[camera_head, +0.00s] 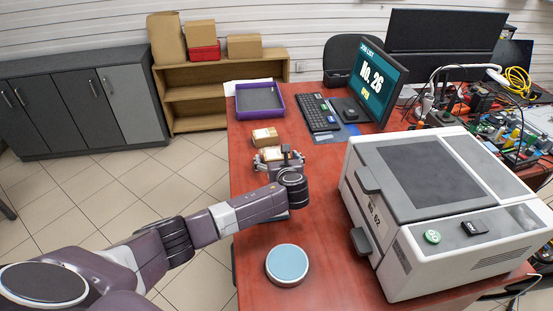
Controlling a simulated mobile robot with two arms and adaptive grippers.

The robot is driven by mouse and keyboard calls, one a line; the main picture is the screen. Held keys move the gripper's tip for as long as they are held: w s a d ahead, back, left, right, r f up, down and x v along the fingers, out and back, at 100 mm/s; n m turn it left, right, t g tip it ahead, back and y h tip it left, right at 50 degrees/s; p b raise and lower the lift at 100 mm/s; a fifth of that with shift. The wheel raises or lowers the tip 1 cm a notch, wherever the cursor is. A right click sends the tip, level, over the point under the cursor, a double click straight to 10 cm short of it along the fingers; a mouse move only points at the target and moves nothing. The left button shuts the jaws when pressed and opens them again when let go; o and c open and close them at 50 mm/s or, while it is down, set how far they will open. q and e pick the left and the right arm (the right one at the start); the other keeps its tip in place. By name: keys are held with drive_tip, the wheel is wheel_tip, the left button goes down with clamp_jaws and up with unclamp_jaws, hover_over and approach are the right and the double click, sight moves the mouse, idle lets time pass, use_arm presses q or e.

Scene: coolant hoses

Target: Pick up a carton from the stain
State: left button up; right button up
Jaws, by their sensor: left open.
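A small tan carton (265,136) with a pale label lies on the red-brown table. A second small carton (271,153) lies just nearer, partly hidden by my left gripper. My left gripper (278,157) is open, with its fingers spread on either side of this nearer carton. I cannot tell whether the fingers touch it. I cannot make out a stain on the table. My right gripper is not in view.
A purple tray (241,102), a keyboard (318,113) and a monitor (377,84) stand farther back on the table (325,240). A large grey-white machine (440,200) fills the right side. A round blue-topped disc (287,263) lies in front.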

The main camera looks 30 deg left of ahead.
use_arm(q)
drive_tip(key=c, duration=1.2)
drive_tip(key=shift+c, duration=0.3)
drive_tip(key=shift+r, duration=0.15)
